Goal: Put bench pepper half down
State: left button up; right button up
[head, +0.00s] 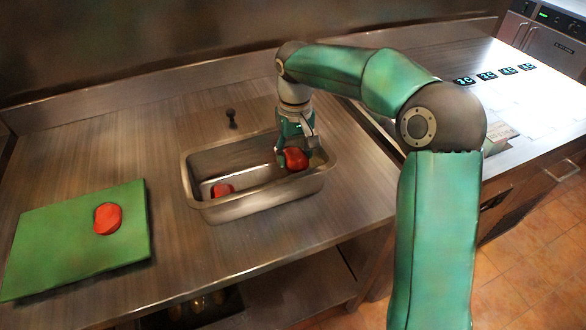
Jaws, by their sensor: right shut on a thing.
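My right gripper (294,152) points down over the right part of a steel pan (240,212) and is shut on a red pepper half (296,160). The held pepper half is at or just inside the pan's opening; I cannot tell whether it touches the pan. A second red pepper half (222,190) lies in the pan at the left front. A third red pepper half (107,218) lies on the green cutting board (60,250) at the left. My left gripper does not show.
The pan stands on a steel bench (165,155), with bare bench around it. A small dark knob (231,117) stands behind the pan. Black tags (487,76) sit on the bright counter at the right. A steel appliance (550,45) is at the far right.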

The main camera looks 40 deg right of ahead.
aim_at(295, 168)
jog(key=shift+f, duration=2.45)
jog(key=o, duration=0.8)
jog(key=shift+f, duration=0.1)
jog(key=shift+o, duration=0.2)
notch_tip(295, 168, up, 12)
jog(key=shift+r+p, duration=0.15)
jog(key=shift+p, duration=0.15)
